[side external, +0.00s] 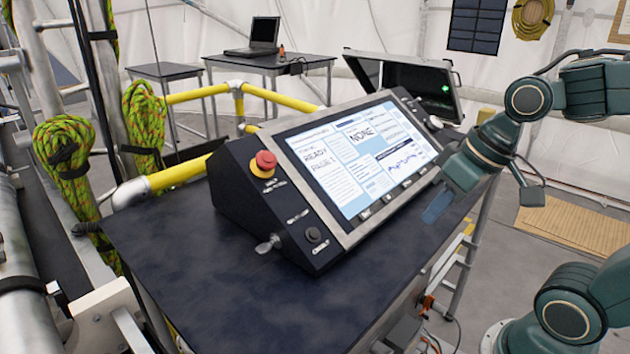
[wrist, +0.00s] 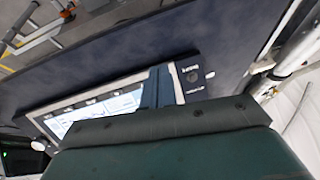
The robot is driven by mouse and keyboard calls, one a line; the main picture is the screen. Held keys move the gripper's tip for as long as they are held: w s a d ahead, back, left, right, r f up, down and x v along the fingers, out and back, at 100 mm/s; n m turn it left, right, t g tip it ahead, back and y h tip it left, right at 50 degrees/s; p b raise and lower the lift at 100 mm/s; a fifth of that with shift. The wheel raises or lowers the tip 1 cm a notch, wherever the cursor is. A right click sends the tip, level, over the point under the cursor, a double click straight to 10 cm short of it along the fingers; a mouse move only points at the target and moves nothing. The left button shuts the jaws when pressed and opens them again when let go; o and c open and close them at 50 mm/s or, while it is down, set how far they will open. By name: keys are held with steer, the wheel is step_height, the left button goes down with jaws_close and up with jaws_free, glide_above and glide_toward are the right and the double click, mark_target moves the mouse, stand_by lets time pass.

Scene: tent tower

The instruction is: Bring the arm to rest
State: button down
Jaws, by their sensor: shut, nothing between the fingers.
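My gripper (side external: 437,206) is at the right of the console in the side external view, pointing down and left. Its blue-grey fingers are shut and hold nothing. They are in front of the right end of the console in that view; I cannot tell whether they touch it. In the wrist view the fingers (wrist: 158,88) reach over the console's screen (wrist: 100,108), and my green gripper body hides much of the lower picture. The console (side external: 335,165) has a lit screen, a red button (side external: 264,163) and a small key-like switch, and stands on a dark table (side external: 190,250).
An open case (side external: 408,82) with a green light stands behind the console. Yellow rails (side external: 183,171) and coiled green ropes (side external: 64,152) are at the left. A laptop (side external: 255,37) sits on a rear table. The table's left front part is clear.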

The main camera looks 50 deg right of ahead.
steer(key=shift+n+t+h, duration=0.4)
steer(key=shift+t+h, duration=0.1)
steer(key=shift+s+d+r, duration=0.1)
steer(key=shift+s+r, duration=0.25)
steer(key=shift+s, duration=0.3)
steer(key=shift+s+d+r, duration=0.15)
steer(key=shift+s+r, duration=0.2)
steer(key=shift+s, duration=0.3)
steer(key=shift+s+d+r, duration=0.1)
steer(key=shift+s+r, duration=0.25)
steer(key=shift+s, duration=0.3)
